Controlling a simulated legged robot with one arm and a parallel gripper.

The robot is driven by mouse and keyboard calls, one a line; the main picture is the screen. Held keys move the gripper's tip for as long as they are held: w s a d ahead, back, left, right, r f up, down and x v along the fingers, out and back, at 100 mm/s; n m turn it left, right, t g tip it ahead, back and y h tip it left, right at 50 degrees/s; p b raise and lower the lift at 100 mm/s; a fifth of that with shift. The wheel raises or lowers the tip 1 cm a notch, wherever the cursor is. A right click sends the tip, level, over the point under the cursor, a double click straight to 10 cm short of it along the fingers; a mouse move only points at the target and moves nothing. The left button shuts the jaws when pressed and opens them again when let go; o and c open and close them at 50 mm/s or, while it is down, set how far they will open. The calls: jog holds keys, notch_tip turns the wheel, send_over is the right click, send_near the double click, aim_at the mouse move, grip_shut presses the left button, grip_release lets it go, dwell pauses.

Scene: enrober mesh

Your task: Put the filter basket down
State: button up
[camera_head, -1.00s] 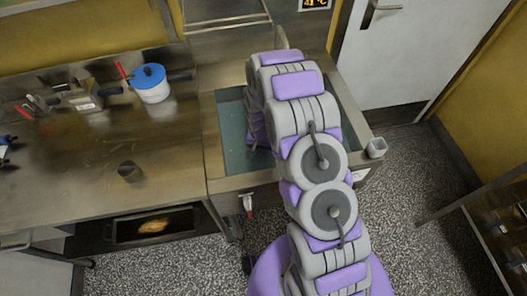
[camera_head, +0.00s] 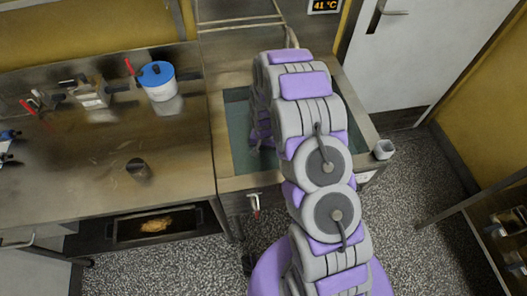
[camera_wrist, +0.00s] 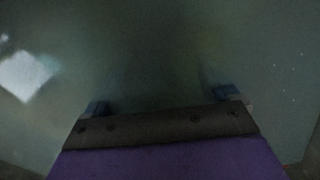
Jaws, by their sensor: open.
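My gripper shows in the wrist view (camera_wrist: 160,100), with its two dark blue fingertips wide apart and nothing seen between them. In the head view my arm reaches down into the sink (camera_head: 228,183), and its links hide the gripper. The wrist view is dim and murky grey-green, with a blurred bright patch at the left. I cannot make out a filter basket for certain in either view; part of the sink is hidden behind my arm.
A steel counter (camera_head: 75,185) lies left of the sink, with a blue-lidded white pot (camera_head: 158,82) and a small dark cup (camera_head: 138,168). A small white container (camera_head: 383,149) sits at the sink's right corner. Speckled floor (camera_head: 410,200) is open at the right.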

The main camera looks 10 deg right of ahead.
jog(key=d+r, duration=0.1)
jog(key=r, duration=0.1)
jog(key=d+r+p, duration=0.1)
jog(key=r, duration=0.1)
jog(key=d+r, duration=0.1)
jog(key=r, duration=0.2)
jog(key=shift+p, duration=0.3)
jog(key=r, duration=0.1)
jog(key=a+r, duration=0.1)
jog(key=r, duration=0.1)
jog(key=shift+a+r+p, duration=0.2)
jog(key=shift+a+p, duration=0.15)
jog(key=shift+a, duration=0.05)
jog(key=shift+a+r, duration=0.2)
jog(key=shift+a, duration=0.25)
jog(key=s+d+r+n, duration=0.2)
jog(key=s+r, duration=1.3)
jog(key=r, duration=0.4)
jog(key=s+d+r+n+g, duration=0.1)
jog(key=s+r, duration=0.3)
jog(key=s, duration=0.6)
jog(key=s+d+r+n, duration=0.1)
jog(key=s+r, duration=0.3)
jog(key=s, duration=0.7)
jog(key=shift+g, duration=0.4)
